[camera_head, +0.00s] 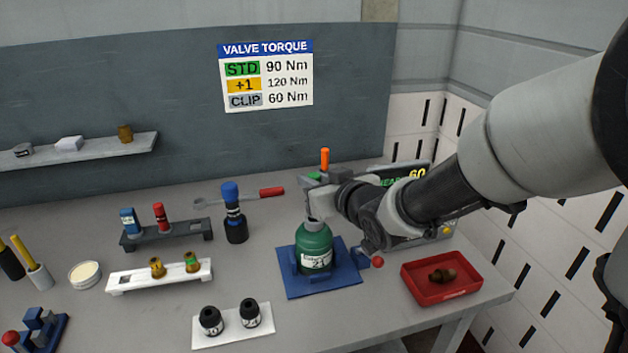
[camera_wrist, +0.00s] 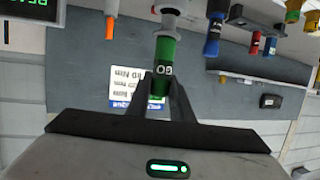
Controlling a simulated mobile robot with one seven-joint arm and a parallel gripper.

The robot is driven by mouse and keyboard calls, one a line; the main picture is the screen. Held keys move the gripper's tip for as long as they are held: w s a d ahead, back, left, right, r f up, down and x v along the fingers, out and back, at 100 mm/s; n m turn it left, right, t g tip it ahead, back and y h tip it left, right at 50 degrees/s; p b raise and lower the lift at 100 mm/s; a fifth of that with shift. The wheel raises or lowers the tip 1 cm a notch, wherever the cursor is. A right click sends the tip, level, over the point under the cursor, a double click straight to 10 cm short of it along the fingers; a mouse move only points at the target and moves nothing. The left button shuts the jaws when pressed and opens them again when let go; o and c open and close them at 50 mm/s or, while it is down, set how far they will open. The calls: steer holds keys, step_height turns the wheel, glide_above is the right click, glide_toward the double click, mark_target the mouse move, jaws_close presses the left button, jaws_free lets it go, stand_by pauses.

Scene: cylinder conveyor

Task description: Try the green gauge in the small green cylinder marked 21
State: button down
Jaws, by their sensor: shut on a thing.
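The small green cylinder (camera_head: 316,240) marked 21 stands upright in a blue holder (camera_head: 290,284) on the bench. My gripper (camera_head: 318,184) is shut on the green gauge, right above the cylinder's neck. In the wrist view the green gauge (camera_wrist: 164,58), lettered GO, is between my fingers (camera_wrist: 160,88). Its grey end points at a grey neck-like part (camera_wrist: 170,20). I cannot tell whether the tip is inside the neck or only at its mouth. In the head view my gripper hides most of the gauge.
A red tray (camera_head: 445,294) with a brass part is right of the cylinder. A dark rack (camera_head: 183,236) with a blue and a red gauge, a white rack (camera_head: 130,285), and a blue-topped black tool (camera_head: 234,218) stand left. An orange upright piece (camera_head: 325,158) is behind my gripper.

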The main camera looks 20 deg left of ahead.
steer(key=shift+f+b, duration=1.35)
steer(key=shift+f, duration=0.05)
steer(key=shift+r, duration=0.1)
stand_by(0.4)
steer(key=shift+r+p, duration=3.15)
steer(key=shift+r, duration=0.55)
